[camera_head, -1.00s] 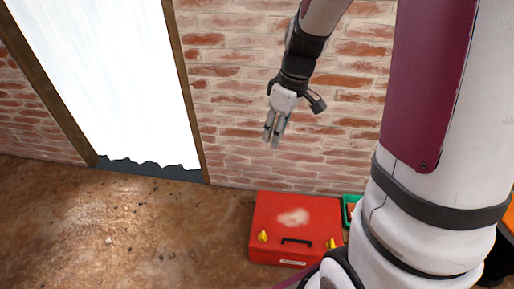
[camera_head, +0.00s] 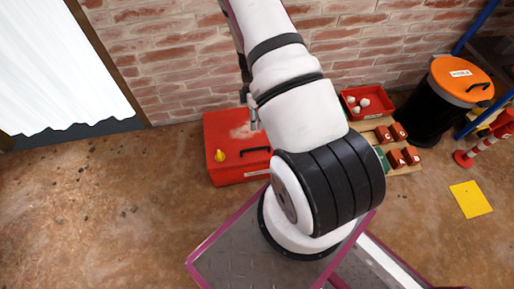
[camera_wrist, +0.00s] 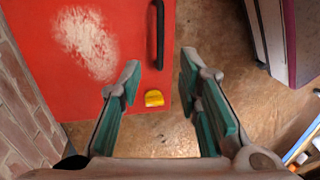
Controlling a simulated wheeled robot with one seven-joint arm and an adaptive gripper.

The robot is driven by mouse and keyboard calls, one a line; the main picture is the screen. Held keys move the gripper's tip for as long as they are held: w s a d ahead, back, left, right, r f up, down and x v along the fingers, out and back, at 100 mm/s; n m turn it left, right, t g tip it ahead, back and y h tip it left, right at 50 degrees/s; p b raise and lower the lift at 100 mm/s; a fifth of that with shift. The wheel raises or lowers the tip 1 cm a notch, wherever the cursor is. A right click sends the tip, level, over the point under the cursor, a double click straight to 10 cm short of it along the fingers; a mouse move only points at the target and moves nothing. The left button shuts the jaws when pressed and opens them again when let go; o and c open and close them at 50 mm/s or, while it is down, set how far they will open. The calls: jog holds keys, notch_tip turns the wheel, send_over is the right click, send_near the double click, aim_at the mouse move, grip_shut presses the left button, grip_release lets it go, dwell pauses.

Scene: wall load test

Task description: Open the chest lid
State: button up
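The red chest (camera_head: 222,130) stands on the floor against the brick wall, its lid shut. A pale worn patch marks the lid. A black handle (camera_head: 256,150) and one yellow latch (camera_head: 219,156) show on its front; my arm hides the right part. In the wrist view, the red lid (camera_wrist: 50,75) fills the left, with the black handle (camera_wrist: 154,35) along its edge and a yellow latch (camera_wrist: 154,98) near a corner. My gripper (camera_wrist: 160,61) is open and empty over the chest's front edge. It is partly hidden in the head view (camera_head: 252,112).
A red bin with pale round things (camera_head: 351,97) and a board with small red blocks (camera_head: 404,168) stand right of the chest. A black barrel with an orange lid (camera_head: 461,72) is farther right. A yellow sheet (camera_head: 470,199) lies on the floor. Floor left of the chest is clear.

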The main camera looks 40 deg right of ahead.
jog(key=b, duration=0.4)
send_over(257, 145)
jog(key=s+a, duration=0.3)
jog(key=f, duration=1.3)
jog(key=shift+w+d+f, duration=0.15)
jog(key=shift+w+f, duration=0.05)
jog(key=shift+w, duration=0.05)
grip_shut()
